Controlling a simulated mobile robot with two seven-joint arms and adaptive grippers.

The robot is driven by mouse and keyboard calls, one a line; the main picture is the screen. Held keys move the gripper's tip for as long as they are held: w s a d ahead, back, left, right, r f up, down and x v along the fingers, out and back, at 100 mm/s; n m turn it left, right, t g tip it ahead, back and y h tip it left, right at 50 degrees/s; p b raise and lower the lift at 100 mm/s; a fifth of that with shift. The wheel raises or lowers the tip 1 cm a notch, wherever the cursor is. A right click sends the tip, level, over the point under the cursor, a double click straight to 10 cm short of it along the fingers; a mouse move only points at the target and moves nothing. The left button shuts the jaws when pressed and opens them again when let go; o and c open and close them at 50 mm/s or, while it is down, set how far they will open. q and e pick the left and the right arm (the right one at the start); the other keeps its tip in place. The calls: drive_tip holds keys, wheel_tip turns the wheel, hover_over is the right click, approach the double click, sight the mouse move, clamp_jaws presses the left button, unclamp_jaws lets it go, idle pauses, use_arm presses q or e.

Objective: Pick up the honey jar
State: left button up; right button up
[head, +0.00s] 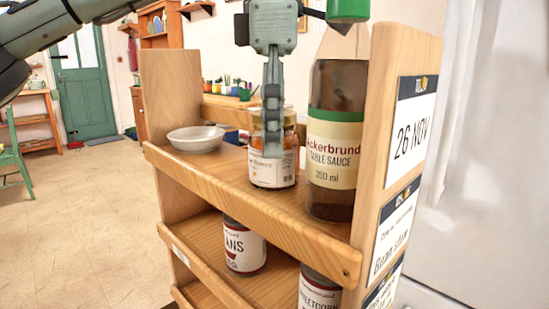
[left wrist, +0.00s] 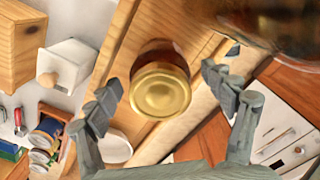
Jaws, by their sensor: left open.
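The honey jar (head: 265,178), with a gold lid and a pale label, stands upright on the top shelf (head: 225,178) of a wooden rack. My left gripper (head: 272,138) points down at the jar and hides part of its lid and front in the head view. In the left wrist view the jar's round gold lid (left wrist: 160,91) shows between the two spread fingers of the left gripper (left wrist: 162,88). Gaps show on both sides of the jar, so the gripper is open and not holding it. My right gripper is not in view.
A tall table sauce bottle (head: 334,140) with a green cap stands close right of the jar. A white bowl (head: 196,138) is to the left. A rack side panel (head: 395,110) rises at right. Cans (head: 243,247) stand on the shelf below.

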use_arm(q)
drive_tip(key=shift+f, duration=0.8)
drive_tip(key=shift+c, duration=0.6)
drive_tip(key=shift+r, duration=0.1)
drive_tip(key=c, duration=1.6)
drive_tip(key=shift+c, duration=0.2)
